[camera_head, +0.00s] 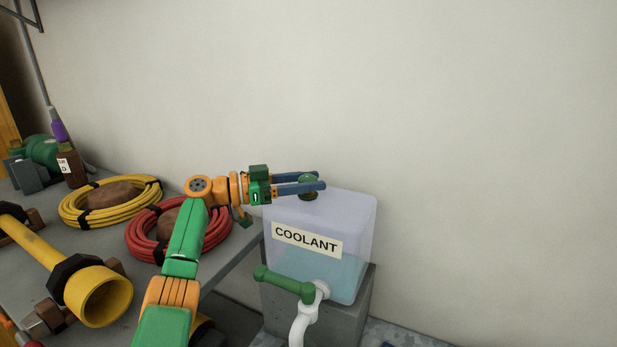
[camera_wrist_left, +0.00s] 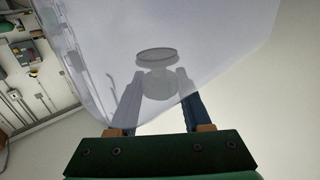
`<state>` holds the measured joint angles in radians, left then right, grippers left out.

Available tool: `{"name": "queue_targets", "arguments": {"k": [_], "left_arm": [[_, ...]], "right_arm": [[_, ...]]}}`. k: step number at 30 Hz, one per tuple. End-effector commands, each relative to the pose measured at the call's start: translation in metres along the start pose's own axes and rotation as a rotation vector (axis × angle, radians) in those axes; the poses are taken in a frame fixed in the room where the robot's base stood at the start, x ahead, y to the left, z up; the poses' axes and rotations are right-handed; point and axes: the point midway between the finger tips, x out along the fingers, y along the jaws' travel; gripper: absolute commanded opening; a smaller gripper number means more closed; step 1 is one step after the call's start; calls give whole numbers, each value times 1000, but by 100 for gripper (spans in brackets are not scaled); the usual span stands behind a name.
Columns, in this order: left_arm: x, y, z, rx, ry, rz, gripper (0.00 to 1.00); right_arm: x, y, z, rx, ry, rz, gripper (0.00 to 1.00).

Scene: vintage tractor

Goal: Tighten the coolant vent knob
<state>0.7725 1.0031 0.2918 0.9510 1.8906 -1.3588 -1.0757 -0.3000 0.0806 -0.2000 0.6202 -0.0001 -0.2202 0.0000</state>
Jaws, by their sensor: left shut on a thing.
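The coolant tank (camera_head: 350,225) is a translucent box with a COOLANT label on its front and bluish liquid low inside. The coolant vent knob (camera_head: 308,182) is small and green and stands on the tank's top. My left gripper (camera_head: 315,182) reaches in from the left, level with the tank's top, and its blue fingers are shut on the knob, one on each side. In the left wrist view the knob (camera_wrist_left: 158,82) shows greyish between the fingers, seen through the translucent tank. My right gripper is in neither view.
The tank stands on a grey block (camera_head: 279,313). A green-handled tap (camera_head: 287,284) with a white spout is in front. A yellow hose coil (camera_head: 110,203), a red hose coil (camera_head: 147,250) and a yellow pipe (camera_head: 98,295) lie on the bench at left. The wall behind is bare.

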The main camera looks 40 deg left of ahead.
Motion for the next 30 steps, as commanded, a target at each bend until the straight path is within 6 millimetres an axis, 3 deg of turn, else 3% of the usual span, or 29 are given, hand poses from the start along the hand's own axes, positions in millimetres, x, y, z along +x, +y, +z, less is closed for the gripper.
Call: {"name": "queue_targets", "arguments": {"k": [12,13,16,25,30], "left_arm": [[1,2,-2,2,8,38,0],[1,2,-2,2,8,38,51],[1,2,-2,2,8,38,78],[0,2,0,2,7,37,79],[-30,0,6,3,9,32,79]], "right_arm": [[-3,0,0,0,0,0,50],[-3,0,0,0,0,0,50],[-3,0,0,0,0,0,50],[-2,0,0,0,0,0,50],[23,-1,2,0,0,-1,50]]}}
